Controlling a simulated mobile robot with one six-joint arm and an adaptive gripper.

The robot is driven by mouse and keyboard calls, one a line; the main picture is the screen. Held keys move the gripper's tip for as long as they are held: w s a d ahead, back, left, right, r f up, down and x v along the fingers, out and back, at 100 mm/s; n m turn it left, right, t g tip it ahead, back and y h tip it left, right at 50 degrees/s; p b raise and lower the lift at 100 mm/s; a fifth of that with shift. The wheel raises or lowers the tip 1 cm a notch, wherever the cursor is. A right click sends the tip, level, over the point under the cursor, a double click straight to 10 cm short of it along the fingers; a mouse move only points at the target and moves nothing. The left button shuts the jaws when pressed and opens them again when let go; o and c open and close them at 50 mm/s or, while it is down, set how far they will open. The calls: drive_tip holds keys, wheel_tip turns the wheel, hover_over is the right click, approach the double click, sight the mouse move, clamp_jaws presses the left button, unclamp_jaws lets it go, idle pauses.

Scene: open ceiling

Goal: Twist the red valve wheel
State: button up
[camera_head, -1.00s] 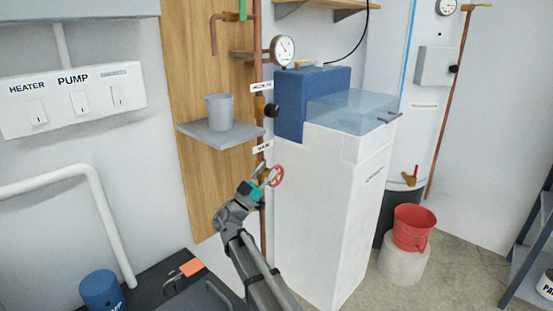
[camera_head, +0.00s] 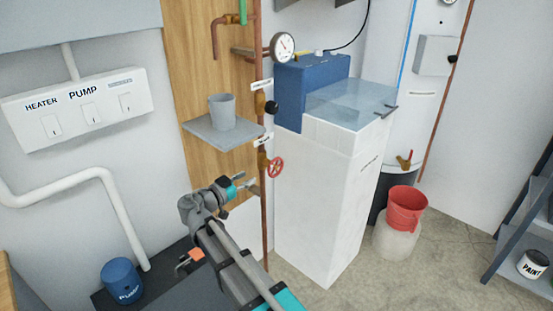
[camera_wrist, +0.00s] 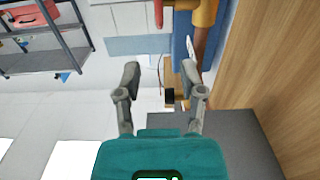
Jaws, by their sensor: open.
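The red valve wheel (camera_head: 276,168) sits on the vertical copper pipe (camera_head: 264,222), left of the white cabinet. It faces the room, and its brass body (camera_head: 263,166) shows behind it. My gripper (camera_head: 246,187) is below and left of the wheel, apart from it in the picture. In the wrist view my gripper (camera_wrist: 162,78) is open, with nothing between its fingers. A red piece (camera_wrist: 158,12), likely the wheel's edge, and a brass part (camera_wrist: 205,12) are cut by the top edge there, beyond the fingertips.
A grey shelf (camera_head: 222,136) with a grey cup (camera_head: 222,111) juts out above my gripper. The white cabinet (camera_head: 318,215) stands close on the right, with a blue box (camera_head: 303,98) on top. Open floor lies at the front right.

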sight(277, 165)
drive_tip(key=shift+d, duration=0.1)
drive_tip(key=x, duration=1.3)
drive_tip(key=shift+w+d, duration=0.2)
drive_tip(key=shift+w, duration=0.1)
drive_tip(key=shift+c, duration=0.2)
clamp_jaws()
